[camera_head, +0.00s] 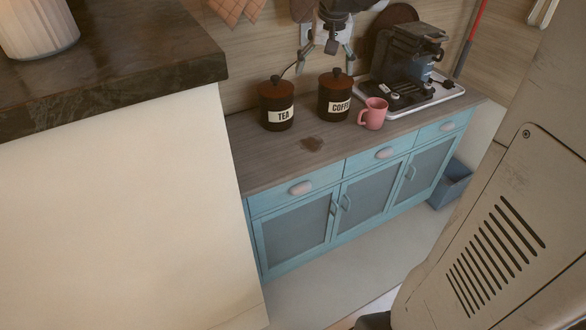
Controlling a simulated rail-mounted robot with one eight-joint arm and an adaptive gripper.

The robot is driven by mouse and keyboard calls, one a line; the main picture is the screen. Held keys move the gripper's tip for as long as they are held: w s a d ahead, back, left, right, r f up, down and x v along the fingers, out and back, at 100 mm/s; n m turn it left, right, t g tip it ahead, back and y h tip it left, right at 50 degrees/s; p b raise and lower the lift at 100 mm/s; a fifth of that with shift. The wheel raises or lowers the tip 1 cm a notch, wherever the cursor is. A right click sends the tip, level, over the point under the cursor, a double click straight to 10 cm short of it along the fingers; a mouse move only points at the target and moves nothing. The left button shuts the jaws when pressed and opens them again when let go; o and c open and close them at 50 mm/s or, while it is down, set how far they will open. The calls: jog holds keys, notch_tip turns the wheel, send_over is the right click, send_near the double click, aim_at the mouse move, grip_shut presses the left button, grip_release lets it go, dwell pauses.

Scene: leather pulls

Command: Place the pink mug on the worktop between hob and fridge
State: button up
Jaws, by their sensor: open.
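The pink mug (375,114) stands upright on the wooden top of the blue sideboard (245,159), to the right of the COFFEE jar, with its handle towards the left. My gripper (326,62) is at the top of the picture, above and behind the two jars and up and left of the mug. Its fingers are spread and nothing shows between them. It is apart from the mug. I cannot make out a hob or a fridge in this view.
A TEA jar (276,105) and a COFFEE jar (335,96) stand left of the mug. A coffee machine (411,62) on a white tray (437,98) is behind it, to the right. A dark counter (120,88) with a ribbed white pot (38,28) fills the upper left.

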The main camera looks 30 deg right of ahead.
jog(key=s+a+n+t, duration=0.2)
jog(key=s+a, duration=0.8)
jog(key=a, duration=0.1)
jog(key=shift+s+a, duration=0.3)
jog(key=shift+a, duration=0.1)
jog(key=s+a+f+n, duration=0.1)
jog(key=s+a+f, duration=0.1)
jog(key=s, duration=0.1)
jog(key=s+a+f+t, duration=0.1)
jog(key=s+a+f, duration=0.1)
jog(key=s+a, duration=0.1)
jog(key=s+a+f+n+y, duration=0.1)
jog(key=s+a+f, duration=0.1)
jog(key=s, duration=0.3)
jog(key=shift+s+a+f+n+t, duration=0.1)
jog(key=shift+s+a+n+t, duration=0.15)
jog(key=shift+a+t, duration=0.2)
jog(key=shift+c, duration=0.2)
jog(key=shift+s+a+f, duration=0.15)
jog(key=c, duration=0.8)
jog(key=shift+c, duration=0.2)
